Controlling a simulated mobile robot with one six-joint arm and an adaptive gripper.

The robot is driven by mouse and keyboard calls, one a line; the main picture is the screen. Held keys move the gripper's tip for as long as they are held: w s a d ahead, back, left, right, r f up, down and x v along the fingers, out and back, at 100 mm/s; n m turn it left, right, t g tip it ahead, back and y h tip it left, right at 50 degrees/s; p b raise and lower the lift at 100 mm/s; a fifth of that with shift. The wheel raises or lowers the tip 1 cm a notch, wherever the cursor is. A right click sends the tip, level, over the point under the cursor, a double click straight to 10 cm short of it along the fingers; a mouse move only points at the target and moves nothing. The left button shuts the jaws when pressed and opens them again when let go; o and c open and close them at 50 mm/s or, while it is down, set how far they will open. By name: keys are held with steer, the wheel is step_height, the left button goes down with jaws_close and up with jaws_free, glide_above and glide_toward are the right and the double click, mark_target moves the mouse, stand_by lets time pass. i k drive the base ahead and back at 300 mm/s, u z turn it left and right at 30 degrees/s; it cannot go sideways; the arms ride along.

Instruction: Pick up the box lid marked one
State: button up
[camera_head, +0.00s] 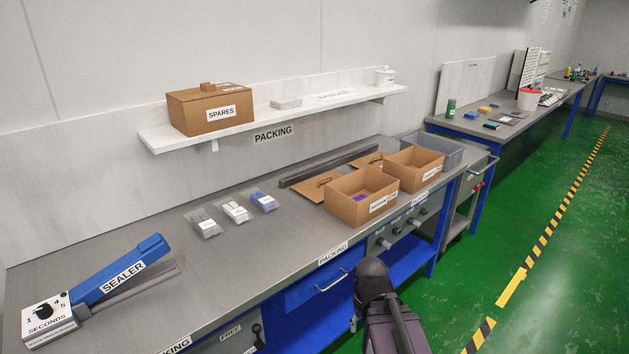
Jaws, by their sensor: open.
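Two flat cardboard lids lie on the packing bench behind the open boxes. The farther lid (366,160) is partly hidden behind the boxes. I cannot read a number on either lid. The front open box (347,208) has a white label and something purple inside. The second open box (408,179) stands behind it to the right. Dark parts of my arm show at the bottom centre, but my gripper's fingers do not show.
A grey bin (455,155) stands beyond the boxes, and a dark bar (330,166) lies behind the lids. Several small bags (236,211) lie left of the lids. A blue sealer (120,272) stands front left. A shelf (240,128) with a SPARES box (196,118) overhangs the back.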

mark_target(313, 189)
steer(key=u, duration=0.1)
steer(key=i, duration=0.8)
steer(key=z, duration=0.4)
steer(key=i, duration=0.8)
steer(key=z, duration=0.45)
